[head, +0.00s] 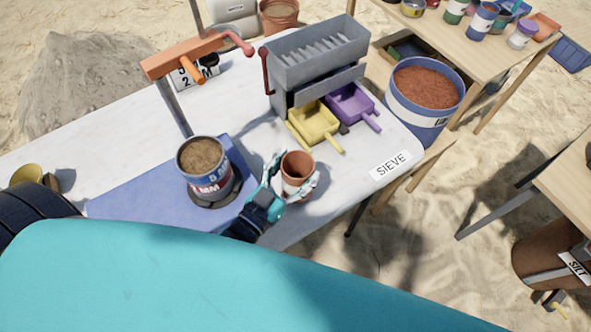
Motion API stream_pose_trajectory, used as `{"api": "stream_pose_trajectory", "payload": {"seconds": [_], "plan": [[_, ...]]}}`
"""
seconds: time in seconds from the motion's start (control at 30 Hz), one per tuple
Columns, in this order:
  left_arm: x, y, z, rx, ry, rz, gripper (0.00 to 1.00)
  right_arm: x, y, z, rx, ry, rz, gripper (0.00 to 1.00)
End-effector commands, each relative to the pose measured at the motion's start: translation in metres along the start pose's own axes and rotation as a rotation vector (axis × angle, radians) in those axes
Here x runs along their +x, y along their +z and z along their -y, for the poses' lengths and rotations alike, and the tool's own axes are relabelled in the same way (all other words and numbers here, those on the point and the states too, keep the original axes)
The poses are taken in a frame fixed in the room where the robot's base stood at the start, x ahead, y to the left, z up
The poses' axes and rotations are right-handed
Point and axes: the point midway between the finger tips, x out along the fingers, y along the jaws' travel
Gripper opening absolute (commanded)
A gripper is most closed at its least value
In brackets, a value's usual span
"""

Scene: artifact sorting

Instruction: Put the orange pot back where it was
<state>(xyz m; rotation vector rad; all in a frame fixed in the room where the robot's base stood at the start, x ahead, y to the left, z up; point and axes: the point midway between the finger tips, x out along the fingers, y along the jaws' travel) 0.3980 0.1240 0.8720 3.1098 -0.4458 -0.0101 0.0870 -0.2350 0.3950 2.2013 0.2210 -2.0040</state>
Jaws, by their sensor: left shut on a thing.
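The small orange pot (297,168) is near the front edge of the white table, in front of the sieve machine. My left gripper (293,181) is shut around it, with one finger on each side of the pot. The pot stands roughly upright and its open top faces up; it looks empty. I cannot tell whether its base touches the table. My right gripper is not in view.
A can of soil (203,160) stands on the blue mat left of the pot. The sieve machine (318,55), a yellow scoop (315,122) and a purple scoop (350,103) are behind. A large bucket (425,95) stands beyond the table's right end. The table's left part is mostly clear.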

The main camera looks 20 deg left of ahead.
Motion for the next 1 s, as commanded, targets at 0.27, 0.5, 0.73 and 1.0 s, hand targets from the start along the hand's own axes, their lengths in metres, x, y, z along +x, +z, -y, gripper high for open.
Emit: {"api": "stream_pose_trajectory", "payload": {"seconds": [0.27, 0.5, 0.73, 1.0], "plan": [[0.000, 0.015, 0.000, 0.001, 0.000, -0.005, 0.12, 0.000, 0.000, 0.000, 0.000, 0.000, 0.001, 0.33], [0.000, 0.019, 0.000, 0.001, 0.000, -0.004, 0.12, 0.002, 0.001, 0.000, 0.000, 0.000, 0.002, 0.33], [0.000, 0.018, 0.000, 0.001, 0.000, -0.004, 0.94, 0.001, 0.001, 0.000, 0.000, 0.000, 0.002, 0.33], [0.000, 0.017, 0.000, 0.001, 0.000, -0.004, 0.94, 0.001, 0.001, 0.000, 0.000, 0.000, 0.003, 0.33]]}}
